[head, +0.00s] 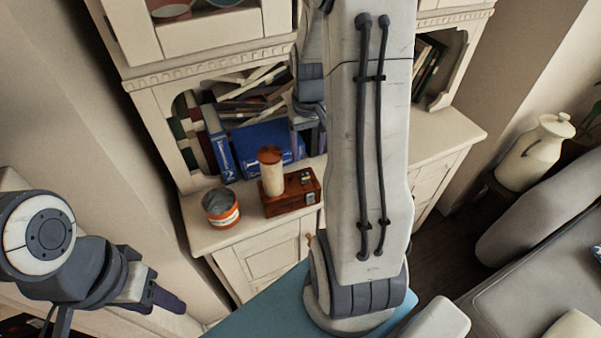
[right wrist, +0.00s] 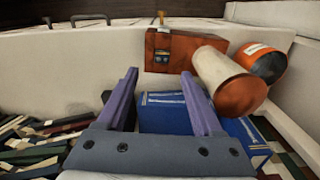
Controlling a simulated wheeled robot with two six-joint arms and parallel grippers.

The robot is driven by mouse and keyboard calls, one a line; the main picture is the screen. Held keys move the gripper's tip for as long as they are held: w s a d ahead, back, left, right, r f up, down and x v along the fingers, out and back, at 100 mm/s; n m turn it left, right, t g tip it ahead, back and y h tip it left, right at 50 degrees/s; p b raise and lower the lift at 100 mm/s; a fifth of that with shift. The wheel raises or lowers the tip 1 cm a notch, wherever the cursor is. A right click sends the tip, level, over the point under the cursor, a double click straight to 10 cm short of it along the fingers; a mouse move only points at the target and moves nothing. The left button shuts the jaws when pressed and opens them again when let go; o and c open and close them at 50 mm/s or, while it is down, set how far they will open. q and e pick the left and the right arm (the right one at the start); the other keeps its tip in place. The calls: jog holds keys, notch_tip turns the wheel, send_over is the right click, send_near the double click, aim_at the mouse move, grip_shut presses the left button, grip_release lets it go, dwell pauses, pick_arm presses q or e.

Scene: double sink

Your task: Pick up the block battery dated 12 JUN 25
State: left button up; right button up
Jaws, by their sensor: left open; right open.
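I cannot make out a block battery or a date reading 12 JUN 25 in either view. My right gripper (right wrist: 159,76) is open, with its two purple fingers apart in front of a blue book and the wooden box; nothing is held between them. In the head view my own arm mostly hides it. My left gripper (head: 166,298) is open and empty at the lower left, away from the cabinet.
On the cream cabinet (head: 262,262) stand a reddish wooden box (head: 304,189), a pale cylinder with a brown top (head: 272,178) and an orange-white can (head: 221,209). Blue books (head: 262,142) and stacked books fill the niche behind. A cream jug (head: 536,152) stands at right.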

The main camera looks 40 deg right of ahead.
aim_at(305, 174)
jog(key=f, duration=0.3)
jog(key=shift+w+a+f, duration=0.15)
jog(key=shift+a+f, duration=0.05)
jog(key=shift+f+p, duration=0.45)
jog(key=shift+f, duration=2.2)
grip_shut()
